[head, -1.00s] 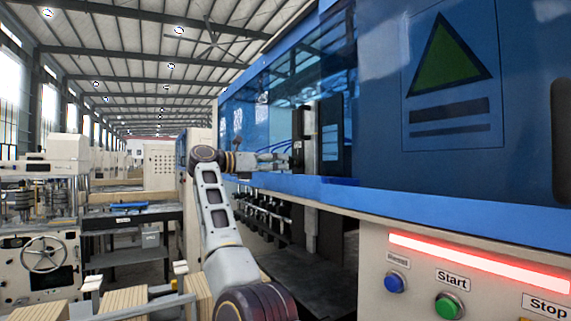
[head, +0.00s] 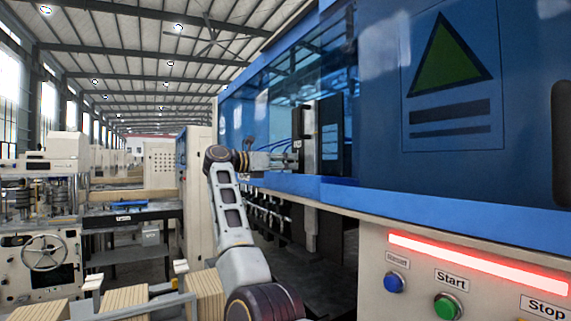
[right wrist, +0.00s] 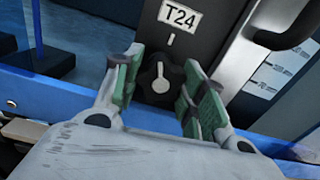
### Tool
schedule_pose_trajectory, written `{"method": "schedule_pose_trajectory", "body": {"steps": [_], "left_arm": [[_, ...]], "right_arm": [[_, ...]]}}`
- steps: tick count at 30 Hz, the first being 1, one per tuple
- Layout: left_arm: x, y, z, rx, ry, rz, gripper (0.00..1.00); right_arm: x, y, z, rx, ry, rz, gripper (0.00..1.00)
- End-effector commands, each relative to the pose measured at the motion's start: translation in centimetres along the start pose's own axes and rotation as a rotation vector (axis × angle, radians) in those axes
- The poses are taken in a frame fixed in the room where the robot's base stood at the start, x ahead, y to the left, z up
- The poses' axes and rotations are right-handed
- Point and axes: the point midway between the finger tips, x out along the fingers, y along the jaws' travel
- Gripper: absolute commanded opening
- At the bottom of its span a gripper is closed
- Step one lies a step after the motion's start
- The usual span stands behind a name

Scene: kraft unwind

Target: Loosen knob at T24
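The T24 knob (right wrist: 160,78) is black and round with a pale keyhole-shaped mark. It sits on a dark upright plate under the white T24 label (right wrist: 179,15) in the right wrist view. My right gripper (right wrist: 160,90) is open, with its green-padded fingers on either side of the knob and visible gaps between pads and knob. In the head view my right gripper (head: 290,160) reaches to the dark upright unit (head: 328,140) of the blue machine. The knob is too small to make out there. My left gripper is not in view.
A blue ledge (head: 390,203) runs along the machine below the dark unit. The Start button (head: 447,307) and a red light bar (head: 480,262) are at lower right. Stacked boards (head: 125,297) stand at lower left. A black handle (right wrist: 287,32) is right of the knob.

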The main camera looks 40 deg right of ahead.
Motion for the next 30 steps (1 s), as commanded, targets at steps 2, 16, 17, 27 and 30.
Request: {"method": "schedule_pose_trajectory", "body": {"steps": [2, 16, 17, 27, 30], "left_arm": [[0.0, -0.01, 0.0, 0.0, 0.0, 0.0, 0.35], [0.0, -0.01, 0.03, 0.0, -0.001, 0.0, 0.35], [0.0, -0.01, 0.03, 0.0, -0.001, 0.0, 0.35], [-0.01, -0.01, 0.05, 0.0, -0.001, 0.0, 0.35], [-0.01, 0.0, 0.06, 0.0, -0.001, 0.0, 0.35]], "right_arm": [[-0.01, 0.11, 0.01, -0.001, -0.001, 0.004, 0.24], [-0.08, 0.14, 0.04, -0.098, -0.001, 0.006, 0.17], [-0.08, 0.14, 0.05, -0.107, -0.002, 0.006, 0.17], [-0.05, 0.12, 0.13, -0.124, -0.005, 0.005, 0.17], [-0.05, 0.12, 0.14, -0.124, -0.005, 0.005, 0.51]]}}
